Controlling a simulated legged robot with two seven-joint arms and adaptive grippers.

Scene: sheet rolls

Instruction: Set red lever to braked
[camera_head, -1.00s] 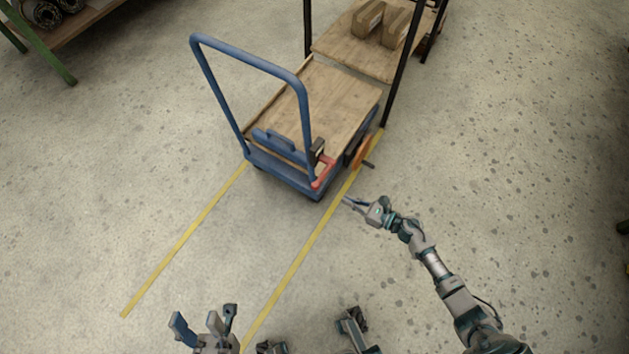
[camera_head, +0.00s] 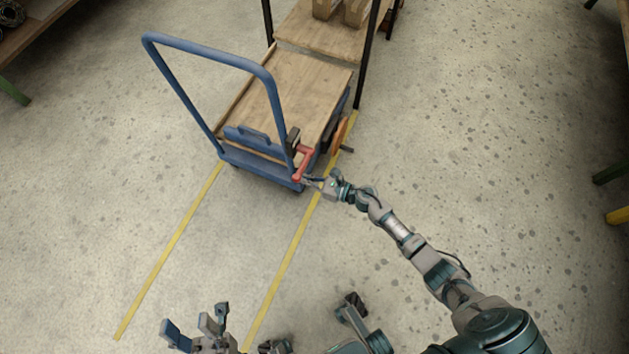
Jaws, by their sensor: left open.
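The red lever (camera_head: 303,163) is on the right front corner of the blue cart (camera_head: 258,163), near the foot of its push handle. My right gripper (camera_head: 311,182) reaches in from the lower right, and its fingertips are at the lower end of the lever. I cannot tell whether they touch it, or how far apart they are. My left gripper (camera_head: 194,325) is at the bottom left, open and empty, well away from the cart.
The cart has a wooden deck (camera_head: 300,85) and a tall blue handle (camera_head: 205,55). An orange disc (camera_head: 339,135) is on its right side. A dark-framed rack with boxes (camera_head: 343,10) stands behind. Yellow floor lines (camera_head: 170,250) run toward me.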

